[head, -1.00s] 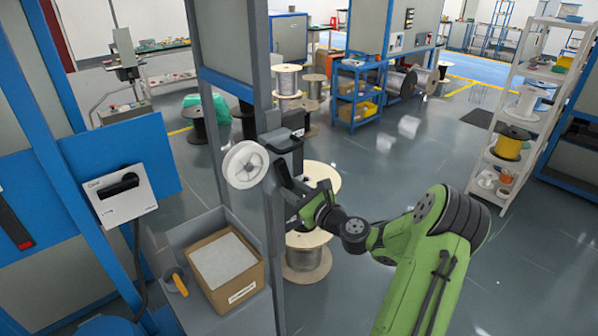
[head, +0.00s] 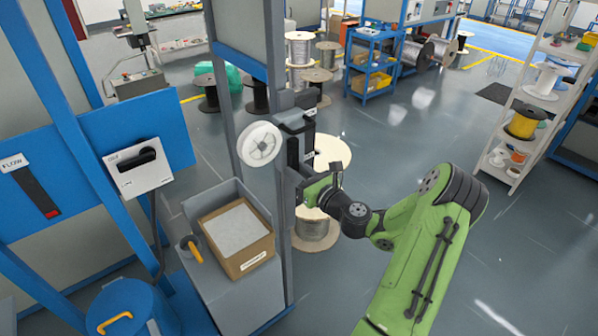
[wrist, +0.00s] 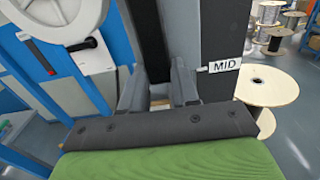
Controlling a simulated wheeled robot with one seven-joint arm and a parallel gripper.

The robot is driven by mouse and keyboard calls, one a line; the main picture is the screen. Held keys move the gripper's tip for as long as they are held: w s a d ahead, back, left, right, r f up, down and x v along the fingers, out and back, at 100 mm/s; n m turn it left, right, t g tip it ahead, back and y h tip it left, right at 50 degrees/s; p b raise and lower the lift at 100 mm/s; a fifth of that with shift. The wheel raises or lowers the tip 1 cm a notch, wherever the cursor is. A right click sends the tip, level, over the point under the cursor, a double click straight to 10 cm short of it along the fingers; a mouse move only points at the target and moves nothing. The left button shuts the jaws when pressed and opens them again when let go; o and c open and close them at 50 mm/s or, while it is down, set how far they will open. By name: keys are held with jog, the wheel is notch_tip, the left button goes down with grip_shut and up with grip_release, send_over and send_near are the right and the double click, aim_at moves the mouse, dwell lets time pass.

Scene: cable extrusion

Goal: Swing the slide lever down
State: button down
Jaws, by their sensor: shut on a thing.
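The slide lever appears as a dark upright bar (wrist: 153,40) in the wrist view, in front of a grey post. My gripper (wrist: 158,88) is shut on it, with one finger on each side; the held part is largely hidden. In the head view my gripper (head: 308,178) is at the post, below and right of a white wheel (head: 260,144). The dark bar (head: 292,155) rises there beside the wheel. A white label reading MID (wrist: 226,65) is right of the bar in the wrist view.
A grey stand holds an open cardboard box (head: 240,262) below the wheel. A white switch box with a black handle (head: 138,160) is on the blue panel at left. A cable spool (head: 317,232) stands behind my gripper.

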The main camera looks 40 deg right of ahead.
jog(key=c, duration=0.8)
grip_release()
jog(key=shift+a+r, duration=0.1)
jog(key=shift+c, duration=0.2)
jog(key=shift+s, duration=0.3)
jog(key=s+b, duration=0.1)
jog(key=s, duration=1.4)
jog(key=shift+d+b, duration=0.25)
jog(key=shift+b, duration=0.05)
